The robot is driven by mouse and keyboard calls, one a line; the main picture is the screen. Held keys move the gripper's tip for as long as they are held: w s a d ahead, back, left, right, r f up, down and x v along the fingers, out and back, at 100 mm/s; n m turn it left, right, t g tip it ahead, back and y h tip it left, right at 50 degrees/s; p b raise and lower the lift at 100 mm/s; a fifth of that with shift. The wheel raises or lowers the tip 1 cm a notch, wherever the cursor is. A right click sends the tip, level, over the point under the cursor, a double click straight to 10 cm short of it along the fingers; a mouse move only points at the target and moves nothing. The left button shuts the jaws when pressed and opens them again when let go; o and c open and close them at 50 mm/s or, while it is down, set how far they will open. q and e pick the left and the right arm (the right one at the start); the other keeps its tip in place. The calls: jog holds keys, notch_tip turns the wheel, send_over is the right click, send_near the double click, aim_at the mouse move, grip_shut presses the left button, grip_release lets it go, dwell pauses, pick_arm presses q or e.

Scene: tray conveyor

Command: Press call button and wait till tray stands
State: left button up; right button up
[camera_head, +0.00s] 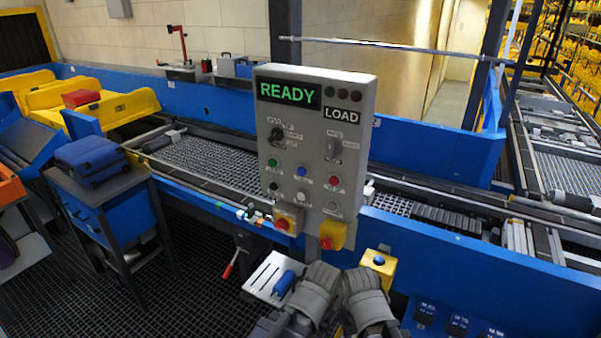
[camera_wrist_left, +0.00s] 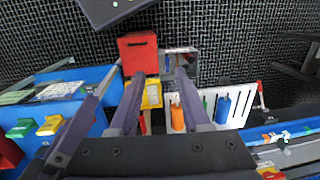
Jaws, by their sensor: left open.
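The grey control panel (camera_head: 313,150) stands upright at the middle of the head view. Its green display reads READY, with LOAD beside it and several coloured knobs and buttons below. A yellow box with a blue button (camera_head: 379,260) stands to its lower right. No label names the call button. My left gripper (camera_wrist_left: 160,74) is open in the left wrist view, with a yellow box (camera_wrist_left: 152,94) showing between its fingers. Grey gripper-like shapes fill the bottom middle of the head view; I cannot tell from there whether they touch anything.
The conveyor (camera_head: 205,165) runs behind the panel with blue side walls. A blue suitcase (camera_head: 92,160) lies on a stand at left. A white plate (camera_head: 262,275) holds a blue cylinder (camera_head: 285,283). A red box (camera_wrist_left: 138,52) stands beyond the fingers. Dark grating covers the floor.

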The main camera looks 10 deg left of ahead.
pick_arm(q)
grip_shut()
dwell(1.5)
